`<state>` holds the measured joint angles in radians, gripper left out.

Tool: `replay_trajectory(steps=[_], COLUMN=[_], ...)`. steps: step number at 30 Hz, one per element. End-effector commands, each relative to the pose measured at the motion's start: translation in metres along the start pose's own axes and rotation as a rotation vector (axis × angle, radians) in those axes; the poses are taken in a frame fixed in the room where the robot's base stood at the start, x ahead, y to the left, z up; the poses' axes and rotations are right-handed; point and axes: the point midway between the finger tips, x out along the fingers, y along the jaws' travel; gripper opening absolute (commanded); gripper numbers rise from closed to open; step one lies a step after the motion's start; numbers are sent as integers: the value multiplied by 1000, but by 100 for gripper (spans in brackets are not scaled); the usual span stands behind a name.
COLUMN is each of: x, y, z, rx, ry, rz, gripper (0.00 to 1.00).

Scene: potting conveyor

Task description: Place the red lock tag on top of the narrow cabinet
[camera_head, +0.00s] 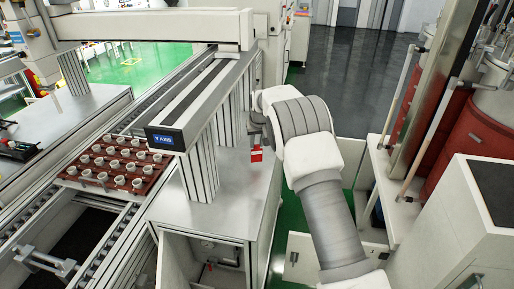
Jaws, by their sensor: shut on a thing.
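My gripper (257,140) points down near the middle of the view, shut on the red lock tag (256,155). The tag is small and red with a pale mark, and hangs below the fingers. Behind and below it in the picture is the bare top of a narrow metal cabinet (236,196), which carries the gantry posts. The tag appears above the right part of this top; the gap between them is hard to judge. My arm hides part of the area to the right.
Silver posts (200,165) and a beam with a blue AXIS label (165,139) stand left of my gripper. A red tray of white pots (115,168) sits on the roller conveyor. The cabinet's front is open, showing a gauge. Red tanks (470,135) and a white unit stand right.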

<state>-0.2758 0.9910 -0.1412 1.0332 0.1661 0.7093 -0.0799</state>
Motion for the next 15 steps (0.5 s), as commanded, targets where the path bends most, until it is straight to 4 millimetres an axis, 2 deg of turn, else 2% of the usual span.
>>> replay_trajectory(steps=[5,15], x=[23,27], y=[0,0], z=[11,13], rx=[0,-1], ry=[-3,-1], rz=[0,0], gripper=[0,0])
